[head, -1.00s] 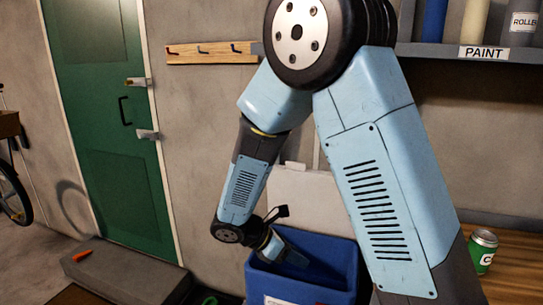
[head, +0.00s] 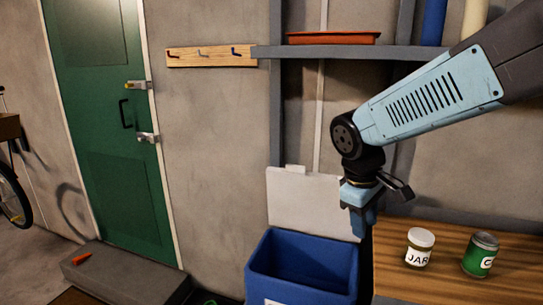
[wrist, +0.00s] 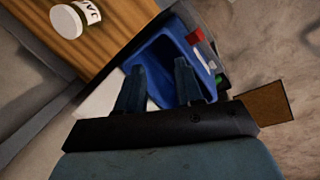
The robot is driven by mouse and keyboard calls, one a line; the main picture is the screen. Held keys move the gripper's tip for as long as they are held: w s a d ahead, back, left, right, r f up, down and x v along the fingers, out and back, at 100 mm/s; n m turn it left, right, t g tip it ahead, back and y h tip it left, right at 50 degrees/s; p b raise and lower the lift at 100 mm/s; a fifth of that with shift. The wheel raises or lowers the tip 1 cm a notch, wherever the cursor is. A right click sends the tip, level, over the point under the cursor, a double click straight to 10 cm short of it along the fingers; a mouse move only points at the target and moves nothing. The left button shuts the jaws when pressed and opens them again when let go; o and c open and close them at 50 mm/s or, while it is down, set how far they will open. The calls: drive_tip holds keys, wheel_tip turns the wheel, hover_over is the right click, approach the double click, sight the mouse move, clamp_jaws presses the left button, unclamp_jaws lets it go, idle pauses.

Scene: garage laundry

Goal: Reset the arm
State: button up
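My gripper (head: 358,222) hangs pointing down at the end of my arm in the head view, right of the blue bin's opening and left of the wooden worktop (head: 455,283). In the wrist view, the two fingers of my gripper (wrist: 158,68) stand apart with nothing held between them. The blue bin (wrist: 163,52) shows below and beyond them. My arm comes in from the right edge of the head view.
The open blue bin (head: 257,267) stands below, with a white panel (head: 305,198) behind it. A jar (head: 420,248) and a green can (head: 480,256) stand on the worktop. A grey shelf (head: 350,53) holds a red tray (head: 333,38). Left of the bin is a grey step (head: 125,274).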

drive_tip(key=s+d+r+m+t+y, duration=0.2)
drive_tip(key=s+d+r+m+t, duration=0.2)
drive_tip(key=s+r+m, duration=0.3)
drive_tip(key=shift+s+r+m, duration=0.2)
drive_tip(key=shift+s+m, duration=0.1)
drive_tip(key=shift+m, duration=0.2)
idle(0.6)
